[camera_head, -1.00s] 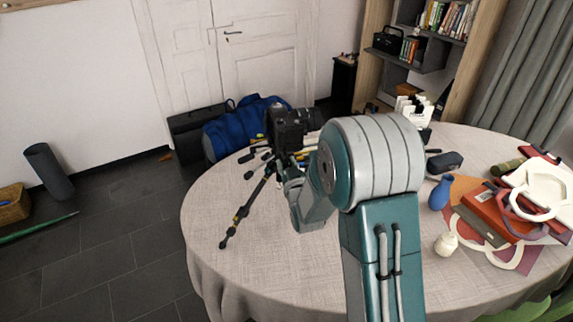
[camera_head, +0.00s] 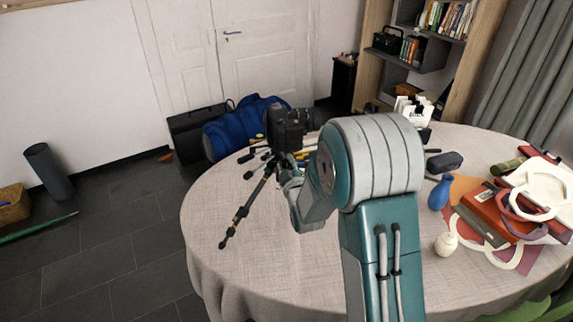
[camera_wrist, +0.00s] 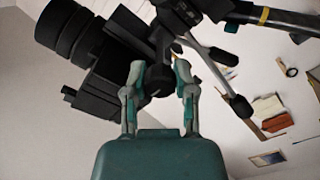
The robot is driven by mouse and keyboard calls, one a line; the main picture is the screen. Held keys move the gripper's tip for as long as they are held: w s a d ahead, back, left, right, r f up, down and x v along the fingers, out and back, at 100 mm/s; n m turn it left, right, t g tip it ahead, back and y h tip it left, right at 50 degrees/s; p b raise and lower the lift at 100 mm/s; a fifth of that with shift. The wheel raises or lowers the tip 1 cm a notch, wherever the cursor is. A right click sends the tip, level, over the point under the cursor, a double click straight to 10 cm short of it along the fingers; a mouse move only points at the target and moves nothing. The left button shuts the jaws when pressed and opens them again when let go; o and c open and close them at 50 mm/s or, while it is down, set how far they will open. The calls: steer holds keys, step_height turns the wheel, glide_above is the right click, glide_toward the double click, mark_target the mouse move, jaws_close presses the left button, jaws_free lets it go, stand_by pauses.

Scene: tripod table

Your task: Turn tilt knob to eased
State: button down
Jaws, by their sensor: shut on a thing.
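A black camera (camera_head: 286,128) sits on a small tripod (camera_head: 240,212) at the back left of the table, and its body and lens (camera_wrist: 62,30) fill the upper left of the wrist view. My gripper (camera_wrist: 160,72) is at the tripod head, just under the camera. Its two teal fingers are closed on either side of a dark knob (camera_wrist: 158,84), which I take to be the tilt knob. The fingers hide part of the knob, so its setting cannot be read.
A tripod handle (camera_wrist: 222,78) stretches close to the right finger. The table's front left is clear.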

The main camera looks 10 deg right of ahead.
steer(key=shift+f, duration=0.1)
stand_by(0.3)
steer(key=c, duration=0.7)
jaws_free()
steer(key=shift+a, duration=0.1)
steer(key=s, duration=1.2)
